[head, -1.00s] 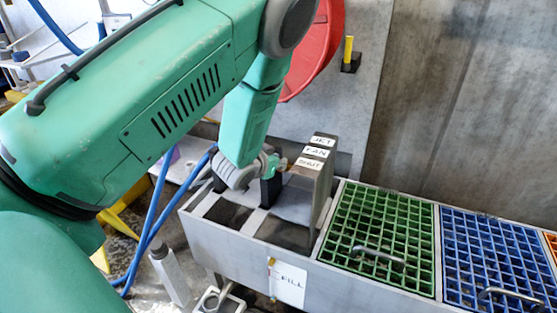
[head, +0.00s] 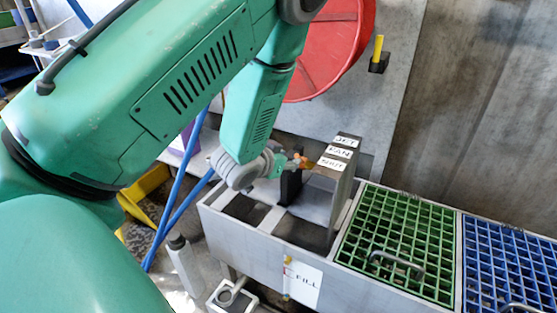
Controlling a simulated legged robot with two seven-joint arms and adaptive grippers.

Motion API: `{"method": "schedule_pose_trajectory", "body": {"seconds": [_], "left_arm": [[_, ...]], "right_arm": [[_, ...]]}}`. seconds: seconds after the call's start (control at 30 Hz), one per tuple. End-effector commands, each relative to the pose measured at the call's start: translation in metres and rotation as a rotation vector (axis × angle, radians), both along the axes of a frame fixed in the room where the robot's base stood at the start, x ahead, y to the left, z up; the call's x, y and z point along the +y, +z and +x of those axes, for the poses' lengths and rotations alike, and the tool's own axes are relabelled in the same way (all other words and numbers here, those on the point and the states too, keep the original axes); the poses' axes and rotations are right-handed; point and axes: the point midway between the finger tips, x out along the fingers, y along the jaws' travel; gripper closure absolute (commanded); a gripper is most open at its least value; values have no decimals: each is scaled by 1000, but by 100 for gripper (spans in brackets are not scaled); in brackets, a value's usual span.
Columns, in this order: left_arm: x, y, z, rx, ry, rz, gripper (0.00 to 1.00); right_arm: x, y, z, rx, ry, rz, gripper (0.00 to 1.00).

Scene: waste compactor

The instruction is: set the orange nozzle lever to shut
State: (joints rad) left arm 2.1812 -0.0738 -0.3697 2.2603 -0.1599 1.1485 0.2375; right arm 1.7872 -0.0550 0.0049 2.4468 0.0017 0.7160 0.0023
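A grey upright plate (head: 343,190) carries white labels JET, FAN and SHUT from back to front. A small orange piece, seemingly the nozzle lever (head: 301,161), shows just left of the plate, about level with the SHUT label (head: 331,164). My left gripper (head: 287,165) comes down from the upper left and is right at the orange piece, appearing to touch it. Its fingers are small and partly hidden, so their opening and any grasp cannot be told. A black block (head: 290,186) stands beneath the gripper. My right gripper is not in view.
A grey trough (head: 262,250) with a FILL label holds green (head: 395,240) and blue (head: 510,262) grates with handles. A red reel (head: 330,50) and yellow handle (head: 377,48) are behind. Blue hoses (head: 178,195) hang at left.

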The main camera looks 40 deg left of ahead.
Motion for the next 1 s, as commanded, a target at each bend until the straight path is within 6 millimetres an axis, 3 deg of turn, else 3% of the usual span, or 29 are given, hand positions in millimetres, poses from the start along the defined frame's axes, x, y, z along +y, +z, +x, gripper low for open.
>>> {"method": "schedule_pose_trajectory", "body": {"seconds": [0.13,0.33,1.0], "left_arm": [[-3,13,-26,2,4,-2,67],[-6,22,-45,3,1,-2,67],[-7,22,-49,11,1,-3,67]], "right_arm": [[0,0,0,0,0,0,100],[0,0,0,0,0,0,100],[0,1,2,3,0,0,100]]}}
